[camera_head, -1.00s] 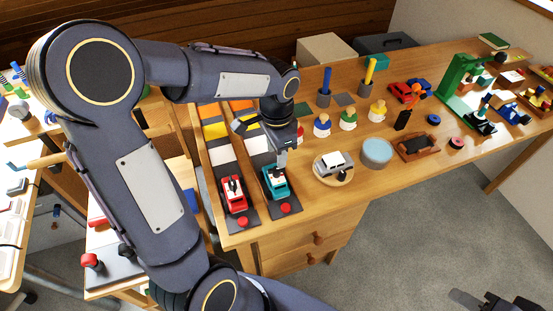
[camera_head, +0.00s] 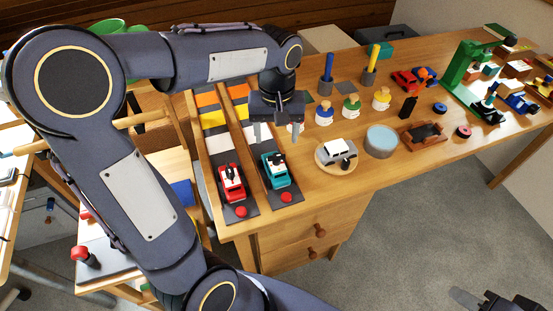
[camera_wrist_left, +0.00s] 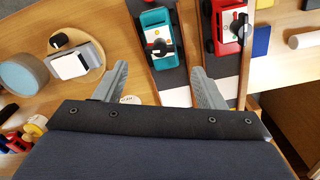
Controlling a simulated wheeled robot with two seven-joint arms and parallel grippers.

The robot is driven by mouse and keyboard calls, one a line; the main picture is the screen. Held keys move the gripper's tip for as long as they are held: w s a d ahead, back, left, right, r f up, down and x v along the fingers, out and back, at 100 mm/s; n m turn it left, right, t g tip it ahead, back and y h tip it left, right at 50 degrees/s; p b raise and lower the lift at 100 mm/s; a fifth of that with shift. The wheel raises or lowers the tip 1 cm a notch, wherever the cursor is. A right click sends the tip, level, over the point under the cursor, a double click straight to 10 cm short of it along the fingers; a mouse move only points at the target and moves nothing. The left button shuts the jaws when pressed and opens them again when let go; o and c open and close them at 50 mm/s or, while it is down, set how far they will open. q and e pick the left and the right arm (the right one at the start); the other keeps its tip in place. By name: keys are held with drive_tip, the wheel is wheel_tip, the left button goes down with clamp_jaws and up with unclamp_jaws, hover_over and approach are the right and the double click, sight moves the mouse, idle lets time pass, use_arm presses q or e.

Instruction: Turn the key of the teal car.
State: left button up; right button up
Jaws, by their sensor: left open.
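The teal car (camera_head: 274,171) stands on the right-hand track of two at the near end of the table, with a dark key on its top. In the left wrist view the teal car (camera_wrist_left: 156,30) is at top centre, and its dark key (camera_wrist_left: 160,47) stands on the white part. My left gripper (camera_head: 274,134) is open and empty, above the tracks and behind the teal car. In the left wrist view its fingers (camera_wrist_left: 158,82) are wide apart, with the car beyond the tips. My right gripper (camera_head: 484,302) shows only partly at the bottom right corner.
A red car (camera_head: 231,183) with its own key stands on the track to the left. Red buttons (camera_head: 286,197) sit at the tracks' near ends.

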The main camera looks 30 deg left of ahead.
sight(277, 155)
use_arm(q)
drive_tip(key=shift+f+n, duration=0.15)
drive_tip(key=shift+n, duration=0.75)
wheel_tip(277, 155, down, 8)
drive_tip(key=shift+r+b, duration=0.25)
drive_tip(key=shift+b, duration=0.35)
drive_tip(key=c, duration=1)
drive_tip(key=shift+m, duration=0.3)
